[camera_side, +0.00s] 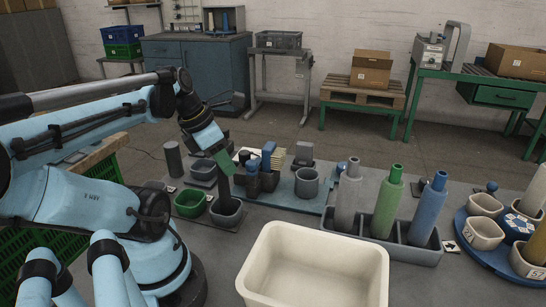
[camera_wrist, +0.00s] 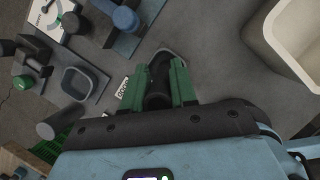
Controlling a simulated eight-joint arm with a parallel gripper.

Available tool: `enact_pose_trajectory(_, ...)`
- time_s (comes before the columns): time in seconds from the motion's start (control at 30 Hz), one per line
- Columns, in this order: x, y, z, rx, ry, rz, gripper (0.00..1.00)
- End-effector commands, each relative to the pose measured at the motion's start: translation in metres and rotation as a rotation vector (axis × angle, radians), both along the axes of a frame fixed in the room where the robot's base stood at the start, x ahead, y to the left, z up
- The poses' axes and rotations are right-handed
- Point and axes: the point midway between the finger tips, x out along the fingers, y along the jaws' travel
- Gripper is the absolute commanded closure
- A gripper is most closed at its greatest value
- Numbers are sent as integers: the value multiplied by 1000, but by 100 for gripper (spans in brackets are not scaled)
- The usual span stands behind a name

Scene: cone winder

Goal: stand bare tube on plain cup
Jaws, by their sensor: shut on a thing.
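My gripper (camera_side: 222,162) has green fingers and is shut on the dark bare tube (camera_side: 224,188), which points down and looks close to upright. In the wrist view the tube (camera_wrist: 158,78) sits between the two green fingers (camera_wrist: 156,90). The tube's lower end is at the opening of a plain grey cup (camera_side: 227,218); I cannot tell whether it rests on the cup. In the wrist view this cup is mostly hidden behind the tube and fingers. A green cup (camera_side: 188,210) stands just left of it, and another grey cup (camera_side: 203,171) stands behind.
A cream bin (camera_side: 312,265) stands at the front right. A dark grey cylinder (camera_side: 173,159) stands behind left. Grey, green and blue tall cones (camera_side: 388,205) stand in a grey tray to the right. A blue round table (camera_side: 480,246) with several cups is at far right.

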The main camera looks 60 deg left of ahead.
Motion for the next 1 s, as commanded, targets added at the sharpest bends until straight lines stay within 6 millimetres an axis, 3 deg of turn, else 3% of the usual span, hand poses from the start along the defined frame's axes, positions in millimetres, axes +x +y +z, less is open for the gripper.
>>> enact_pose_trajectory(0.47, 0, 0, -4, 0, 0, 0, 100)
enact_pose_trajectory(0.5, 0, 0, -4, 0, 0, 0, 67)
enact_pose_trajectory(0.67, 0, 0, -4, 0, 0, 0, 44)
enact_pose_trajectory(1.0, -1, 0, -2, 0, 0, 1, 44)
